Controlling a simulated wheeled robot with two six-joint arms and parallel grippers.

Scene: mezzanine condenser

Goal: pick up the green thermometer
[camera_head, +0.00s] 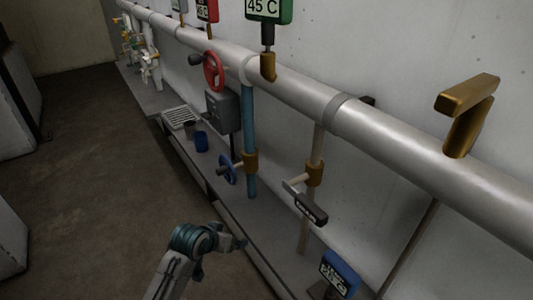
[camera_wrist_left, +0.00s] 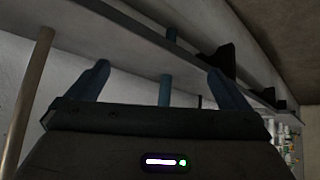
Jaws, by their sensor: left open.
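The green thermometer (camera_head: 284,10) is at the top of the head view, cut off by the upper edge. Its face reads 45 C, and its dark stem stands in a brass fitting (camera_head: 268,66) on the large pipe. My left gripper (camera_head: 240,243) is low in the head view, well below the thermometer and apart from it. In the left wrist view its two fingers (camera_wrist_left: 160,82) are spread with nothing between them. The thermometer is not visible in the left wrist view. My right gripper is not in view.
A large grey pipe (camera_head: 400,142) runs along the wall. A red thermometer (camera_head: 207,10), red valve wheel (camera_head: 213,71), blue valve wheel (camera_head: 227,168) and black-handled valve (camera_head: 311,208) are nearby. A blue gauge (camera_head: 340,272) is lower right. The floor (camera_head: 100,180) at left is clear.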

